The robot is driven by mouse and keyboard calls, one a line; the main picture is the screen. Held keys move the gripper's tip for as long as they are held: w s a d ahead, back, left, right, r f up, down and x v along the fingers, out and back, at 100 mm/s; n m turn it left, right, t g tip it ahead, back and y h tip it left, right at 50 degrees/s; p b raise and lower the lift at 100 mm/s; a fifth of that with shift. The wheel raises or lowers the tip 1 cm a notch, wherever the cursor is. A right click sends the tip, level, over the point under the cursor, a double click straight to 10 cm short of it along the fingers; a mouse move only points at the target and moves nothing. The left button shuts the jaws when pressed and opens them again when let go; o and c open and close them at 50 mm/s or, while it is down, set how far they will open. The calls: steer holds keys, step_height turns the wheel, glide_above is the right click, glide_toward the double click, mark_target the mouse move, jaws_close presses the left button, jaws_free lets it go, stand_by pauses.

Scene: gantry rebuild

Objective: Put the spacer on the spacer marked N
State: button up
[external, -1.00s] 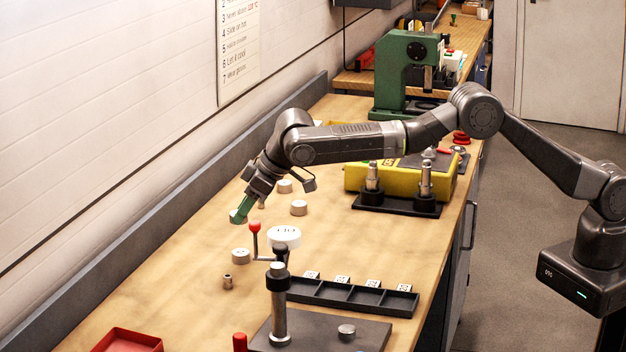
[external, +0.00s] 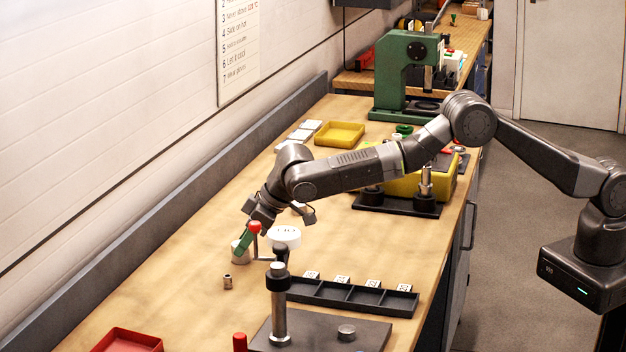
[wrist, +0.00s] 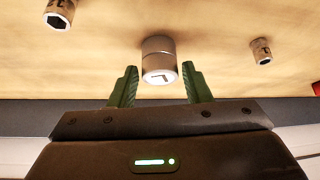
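In the wrist view, a short grey cylindrical spacer (wrist: 160,74), with a dark mark on its face, sits against another cylinder (wrist: 157,44), with a seam between them. In the external view, they appear as a stack (external: 239,256) on the bench, the lower one where the marked spacer stood. I cannot read the lower one's letter now. My gripper (wrist: 159,67) has green fingers spread on both sides of the upper spacer, with a narrow gap at each side. In the external view, my gripper (external: 242,243) is low at the stack.
A red-knobbed lever (external: 256,228) and a white round piece (external: 285,234) stand close to the right. A small bushing (external: 227,282) is in front. A black compartment tray (external: 345,307) and red tray (external: 128,342) are nearer. The bench to the left is clear.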

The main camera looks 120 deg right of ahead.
steer(key=shift+o, duration=0.9)
steer(key=shift+r, duration=0.1)
steer(key=shift+r, duration=0.2)
steer(key=b+v, duration=0.2)
steer(key=v, duration=1)
